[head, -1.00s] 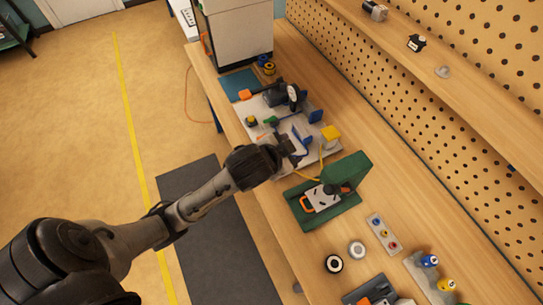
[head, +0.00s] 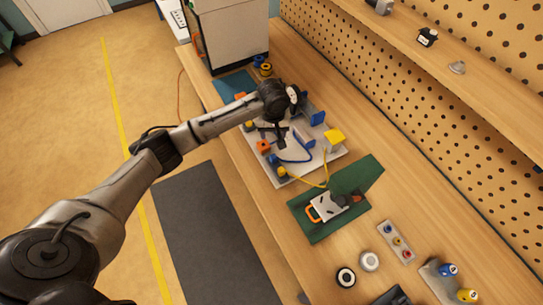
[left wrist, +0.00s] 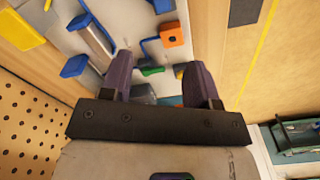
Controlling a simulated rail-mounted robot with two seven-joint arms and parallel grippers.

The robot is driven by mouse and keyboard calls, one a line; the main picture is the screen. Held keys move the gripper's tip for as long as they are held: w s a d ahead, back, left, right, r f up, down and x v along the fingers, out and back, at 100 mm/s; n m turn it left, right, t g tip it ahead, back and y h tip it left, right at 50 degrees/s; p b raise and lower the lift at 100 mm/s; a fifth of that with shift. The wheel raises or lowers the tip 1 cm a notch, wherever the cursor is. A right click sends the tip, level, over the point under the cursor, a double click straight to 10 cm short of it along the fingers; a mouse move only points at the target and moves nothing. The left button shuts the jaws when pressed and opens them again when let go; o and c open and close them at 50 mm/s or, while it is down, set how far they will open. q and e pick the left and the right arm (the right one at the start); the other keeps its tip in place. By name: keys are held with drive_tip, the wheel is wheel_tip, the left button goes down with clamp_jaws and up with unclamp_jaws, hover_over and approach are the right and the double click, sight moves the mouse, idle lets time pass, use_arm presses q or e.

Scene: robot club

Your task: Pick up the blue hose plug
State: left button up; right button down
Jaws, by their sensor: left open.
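The blue hose plug (head: 273,158) appears to be the thick blue end beside the orange block (head: 263,146) on the grey board. Its thin blue hose (head: 297,160) curves away to the right. In the left wrist view the plug (left wrist: 160,5) is cut by the top edge, just above the orange block (left wrist: 172,35). My left gripper (head: 272,135) is open and empty over the board, beyond the plug. In the left wrist view its two fingers (left wrist: 155,65) stand apart, with the plug outside and past them. My right gripper is out of view.
Blue uprights (head: 317,118) and a yellow block (head: 334,135) stand on the board's right side. A yellow hose (head: 322,183) runs toward the green mat (head: 366,181), which holds an orange-handled item. A tall cabinet (head: 230,35) stands behind. Bare bench lies right of the board.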

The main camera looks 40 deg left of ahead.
sight(273, 156)
use_arm(q)
drive_tip(key=f+n, duration=0.1)
drive_tip(key=f, duration=0.2)
drive_tip(key=f+n, duration=0.2)
drive_tip(key=f, duration=0.1)
drive_tip(key=f+n, duration=0.2)
drive_tip(key=f, duration=0.1)
drive_tip(key=shift+s+d, duration=0.35)
drive_tip(key=shift+f+p, duration=0.3)
drive_tip(key=shift+f, duration=2.1)
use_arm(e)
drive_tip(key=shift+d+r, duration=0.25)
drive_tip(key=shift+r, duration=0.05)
use_arm(q)
drive_tip(key=c, duration=1)
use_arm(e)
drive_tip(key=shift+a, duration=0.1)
use_arm(q)
drive_tip(key=shift+r, duration=0.1)
